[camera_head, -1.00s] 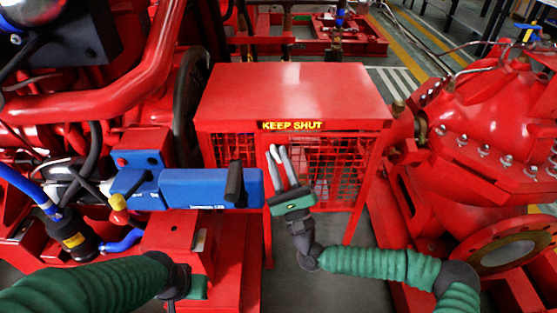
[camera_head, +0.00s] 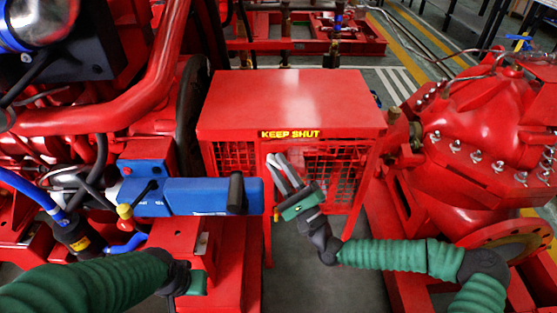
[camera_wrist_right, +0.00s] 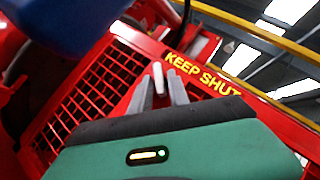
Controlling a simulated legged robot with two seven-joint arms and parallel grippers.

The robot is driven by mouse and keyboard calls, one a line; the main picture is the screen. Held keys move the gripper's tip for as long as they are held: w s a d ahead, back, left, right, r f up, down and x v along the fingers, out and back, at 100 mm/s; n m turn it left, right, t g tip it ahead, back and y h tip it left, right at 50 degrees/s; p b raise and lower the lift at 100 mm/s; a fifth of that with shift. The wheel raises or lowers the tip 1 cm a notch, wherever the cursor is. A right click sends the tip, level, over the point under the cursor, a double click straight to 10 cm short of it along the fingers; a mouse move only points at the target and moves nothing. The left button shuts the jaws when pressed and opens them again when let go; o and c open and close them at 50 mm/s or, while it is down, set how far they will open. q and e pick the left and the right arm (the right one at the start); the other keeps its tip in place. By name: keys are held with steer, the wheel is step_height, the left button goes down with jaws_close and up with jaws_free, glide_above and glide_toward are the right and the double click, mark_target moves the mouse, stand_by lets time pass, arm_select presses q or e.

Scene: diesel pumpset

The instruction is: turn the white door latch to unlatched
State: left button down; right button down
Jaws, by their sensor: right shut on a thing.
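The red guard box has a mesh door (camera_head: 325,170) under a yellow "KEEP SHUT" label (camera_head: 290,134). My right gripper (camera_head: 275,160) is at the left part of this mesh front, below the label, its fingers pointing up and left. In the right wrist view, the white latch (camera_wrist_right: 158,78) shows as a small pale piece between the two grey fingers, which are shut on it. The fingers hide most of the latch, and its exact angle is hard to tell. My left gripper (camera_head: 196,284) is low at the left; its fingers cannot be made out.
A blue box-shaped unit (camera_head: 205,196) with a black handle (camera_head: 236,193) stands just left of my right gripper. A red pump casing (camera_head: 480,140) is at the right. Red engine pipes (camera_head: 120,105) fill the left. Some grey floor (camera_head: 355,285) shows below the guard.

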steer(key=n+g+p, duration=0.2)
steer(key=p, duration=0.2)
steer(key=n+g+p, duration=0.2)
steer(key=n+p, duration=0.1)
steer(key=r+n+g+p, duration=0.1)
steer(key=n+g+p, duration=0.1)
steer(key=p, duration=0.2)
steer(key=shift+d+n+h+p, duration=0.15)
steer(key=shift+n+h+p, duration=0.15)
steer(key=shift+h, duration=0.1)
steer(key=shift+f+n+p, duration=0.1)
steer(key=shift+n+p, duration=0.3)
steer(key=shift+p, duration=0.4)
steer(key=shift+f+g+h, duration=0.1)
steer(key=shift+g+h, duration=0.2)
steer(key=c, duration=1.5)
jaws_free()
steer(key=shift+f, duration=0.1)
